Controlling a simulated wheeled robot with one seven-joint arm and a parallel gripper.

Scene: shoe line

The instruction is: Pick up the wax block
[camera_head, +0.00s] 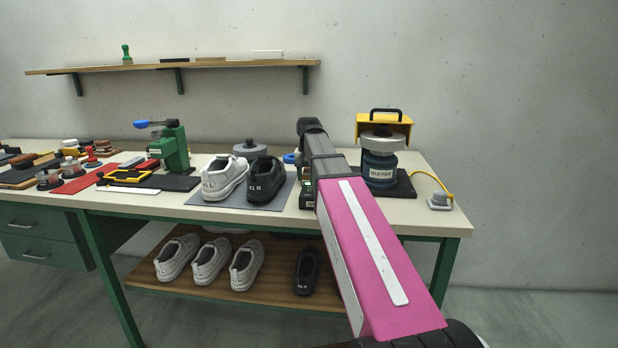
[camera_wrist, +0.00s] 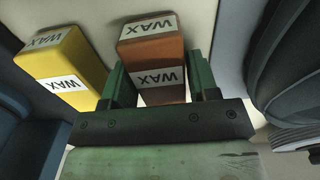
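In the wrist view, a brown block labelled WAX (camera_wrist: 153,51) stands with its lower end between the two green fingers of my gripper (camera_wrist: 160,84). One finger is on each side of it, very close to its sides. I cannot tell whether the fingers press on it. A yellow block, also labelled WAX (camera_wrist: 68,66), stands just left of the left finger. In the head view my arm hides the gripper and most of what lies behind it.
A dark shoe (camera_wrist: 290,70) is close on the right in the wrist view. A buffer machine (camera_head: 379,168) stands right of my arm on the workbench (camera_head: 410,213).

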